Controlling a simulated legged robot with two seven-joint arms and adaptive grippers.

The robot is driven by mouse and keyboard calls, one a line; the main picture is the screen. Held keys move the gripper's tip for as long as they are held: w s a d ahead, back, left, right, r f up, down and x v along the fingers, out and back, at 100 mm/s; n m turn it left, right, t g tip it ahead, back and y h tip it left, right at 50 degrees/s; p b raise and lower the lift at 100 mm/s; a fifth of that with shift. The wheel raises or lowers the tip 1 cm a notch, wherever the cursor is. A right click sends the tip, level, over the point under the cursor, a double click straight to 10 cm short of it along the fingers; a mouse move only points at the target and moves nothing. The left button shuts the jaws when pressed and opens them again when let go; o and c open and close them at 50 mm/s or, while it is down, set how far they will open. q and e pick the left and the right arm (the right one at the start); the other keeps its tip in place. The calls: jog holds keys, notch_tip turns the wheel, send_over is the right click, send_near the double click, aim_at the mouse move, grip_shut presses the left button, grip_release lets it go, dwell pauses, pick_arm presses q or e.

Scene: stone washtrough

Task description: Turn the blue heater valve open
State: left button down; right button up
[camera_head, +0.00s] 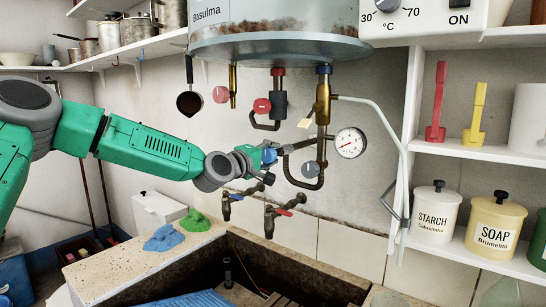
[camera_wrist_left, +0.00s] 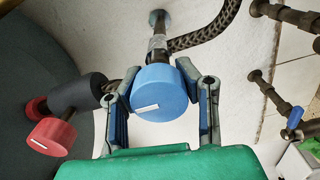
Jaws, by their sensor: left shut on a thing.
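The blue heater valve (camera_wrist_left: 160,92) is a round blue knob with a white pointer mark, on a pipe under the heater. In the left wrist view the mark lies nearly level, its right end slightly higher. My left gripper (camera_wrist_left: 160,78) has one finger on each side of the knob and is shut on it. In the head view, my left gripper (camera_head: 266,160) reaches in from the left to the blue valve (camera_head: 268,155), whose knob is partly hidden by the fingers. My right gripper is in neither view.
The heater tank (camera_head: 275,47) hangs above. A red knob (camera_head: 262,105), a gauge (camera_head: 350,142) and a grey knob (camera_head: 310,169) are close by. Taps (camera_head: 270,220) and the stone trough (camera_head: 130,262) are below. Shelves with tins (camera_head: 433,217) stand at right.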

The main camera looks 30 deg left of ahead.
pick_arm(q)
jog(key=c, duration=1)
grip_release()
jog(key=shift+d+f, duration=0.1)
jog(key=shift+f, duration=0.35)
jog(key=shift+r, duration=0.25)
jog(key=shift+s, duration=0.15)
jog(key=shift+s+a, duration=0.2)
jog(key=shift+s, duration=1.7)
jog(key=shift+s+a, duration=0.15)
jog(key=shift+s, duration=1.8)
jog(key=shift+s+a, duration=0.2)
jog(key=shift+s, duration=1.7)
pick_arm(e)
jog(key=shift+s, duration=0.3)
